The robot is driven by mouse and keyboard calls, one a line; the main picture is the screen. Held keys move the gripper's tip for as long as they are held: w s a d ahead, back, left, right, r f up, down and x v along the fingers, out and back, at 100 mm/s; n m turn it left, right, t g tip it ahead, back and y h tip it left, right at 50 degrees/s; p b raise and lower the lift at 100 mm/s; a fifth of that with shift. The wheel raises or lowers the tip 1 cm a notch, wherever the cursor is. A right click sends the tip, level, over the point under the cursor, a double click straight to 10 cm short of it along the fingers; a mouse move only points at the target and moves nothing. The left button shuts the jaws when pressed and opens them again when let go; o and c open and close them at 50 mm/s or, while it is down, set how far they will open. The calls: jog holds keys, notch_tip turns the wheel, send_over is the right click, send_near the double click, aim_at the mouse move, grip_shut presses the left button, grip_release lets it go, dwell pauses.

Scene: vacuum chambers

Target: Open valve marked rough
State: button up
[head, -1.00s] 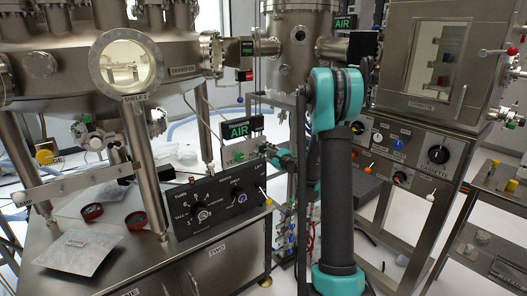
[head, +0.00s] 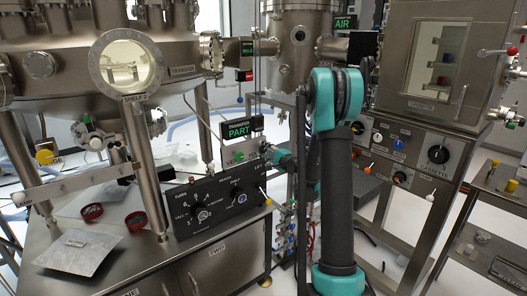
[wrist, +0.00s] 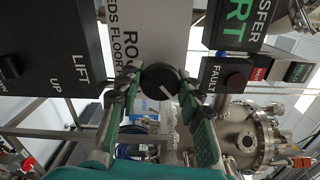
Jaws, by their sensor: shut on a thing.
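The black round knob (wrist: 158,82) with a white pointer line sits on a pale panel below a label (wrist: 132,45) that begins "RO", the rest being cut off or covered. The pointer line lies diagonally. My gripper (wrist: 159,86) has its two green-and-black fingers closed on the knob's left and right sides. In the head view my gripper is mostly hidden behind my arm, beside the small panel. A transfer display (head: 237,130) above that panel reads PART in green; it also shows in the wrist view (wrist: 236,25).
A black LIFT panel (wrist: 62,60) stands close on the left of the fingers. A FAULT box (wrist: 222,76) is close on the right. In the head view the black control box (head: 219,206) stands in front of the small panel. Another display (head: 345,22) reads AIR.

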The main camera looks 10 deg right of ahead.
jog(key=n, duration=0.5)
jog(key=shift+s+n, duration=0.1)
jog(key=shift+n, duration=2.3)
jog(key=o, duration=1.2)
jog(key=v, duration=1.2)
